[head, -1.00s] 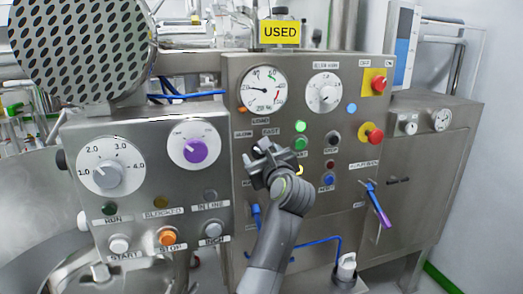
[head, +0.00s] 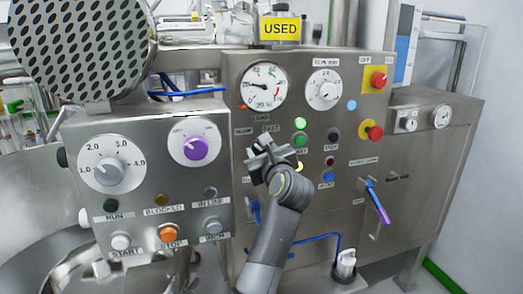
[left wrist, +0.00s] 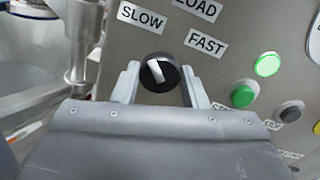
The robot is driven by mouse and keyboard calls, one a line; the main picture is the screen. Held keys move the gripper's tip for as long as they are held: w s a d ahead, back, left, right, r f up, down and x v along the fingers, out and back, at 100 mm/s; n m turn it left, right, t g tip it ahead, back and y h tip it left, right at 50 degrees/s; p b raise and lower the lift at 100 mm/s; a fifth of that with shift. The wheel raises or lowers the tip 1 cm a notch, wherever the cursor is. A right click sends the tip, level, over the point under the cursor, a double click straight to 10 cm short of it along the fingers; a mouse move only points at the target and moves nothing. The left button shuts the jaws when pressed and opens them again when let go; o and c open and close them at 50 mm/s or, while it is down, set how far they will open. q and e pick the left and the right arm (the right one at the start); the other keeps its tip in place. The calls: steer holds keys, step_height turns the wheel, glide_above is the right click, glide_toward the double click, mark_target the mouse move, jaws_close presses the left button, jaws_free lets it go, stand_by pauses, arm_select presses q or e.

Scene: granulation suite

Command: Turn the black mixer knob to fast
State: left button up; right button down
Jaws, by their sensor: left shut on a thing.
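The black mixer knob (left wrist: 160,72) sits on the steel panel between the fingers of my left gripper (left wrist: 159,84) in the left wrist view. The gripper is shut on it. The knob's white pointer leans up and left, toward the SLOW label (left wrist: 141,17) rather than the FAST label (left wrist: 206,43). In the head view my left gripper (head: 268,148) is against the panel just below the FAST label (head: 270,127), and it hides most of the knob. My right gripper is not in view.
A purple knob (head: 200,149) is on the left panel. A red emergency button (head: 374,132) and purple-handled lever (head: 376,203) are further right.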

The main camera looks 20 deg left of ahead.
arm_select(q)
steer(key=m+p, duration=0.5)
steer(key=p, duration=0.1)
steer(key=m+p, duration=0.5)
steer(key=p, duration=0.2)
steer(key=m+p, duration=0.5)
steer(key=p, duration=0.1)
steer(key=shift+r, duration=0.25)
steer(key=shift+f+m+p, duration=0.25)
steer(key=shift+m+p, duration=1.05)
steer(key=shift+p, duration=0.45)
steer(key=o, duration=1)
steer(key=shift+c, duration=0.2)
steer(key=shift+d, duration=0.1)
